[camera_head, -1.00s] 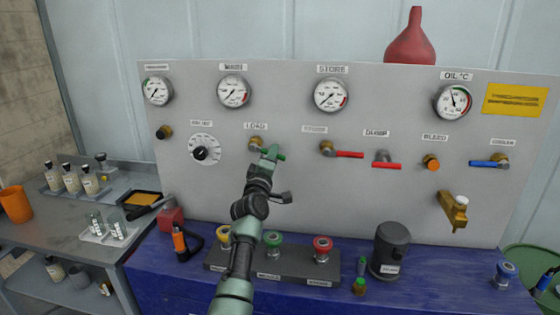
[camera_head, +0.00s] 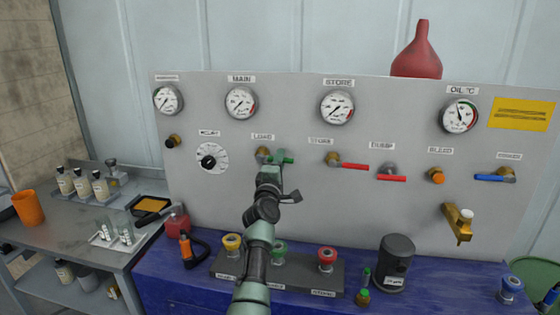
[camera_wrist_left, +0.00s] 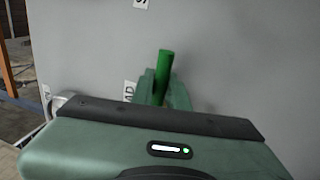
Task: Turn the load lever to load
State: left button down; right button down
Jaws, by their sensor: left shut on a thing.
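The load lever has a green handle (camera_head: 287,158) on a brass valve body (camera_head: 262,153), below the LOAD label on the grey panel. The handle points right, about level, like the red levers beside it. My left gripper (camera_head: 271,163) is shut on the handle and partly hides it. In the left wrist view the green handle (camera_wrist_left: 165,66) sticks out past my left gripper's fingers (camera_wrist_left: 163,92); the wrist housing hides the valve body. My right gripper is not in view.
To the right are a red store lever (camera_head: 354,166), a red dump lever (camera_head: 391,178) and a blue lever (camera_head: 489,177). Below my arm, a dark block (camera_head: 300,279) with coloured knobs and a black canister (camera_head: 394,262) stand on the blue bench (camera_head: 190,288). The panel's lower middle is clear.

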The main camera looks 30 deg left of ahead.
pick_arm(q)
jog(key=c, duration=1.4)
grip_release()
jog(key=shift+s, duration=0.1)
jog(key=b+v, duration=0.1)
jog(key=v, duration=0.6)
jog(key=shift+s+d+f, duration=0.1)
jog(key=shift+s+d, duration=0.05)
jog(key=shift+s, duration=0.15)
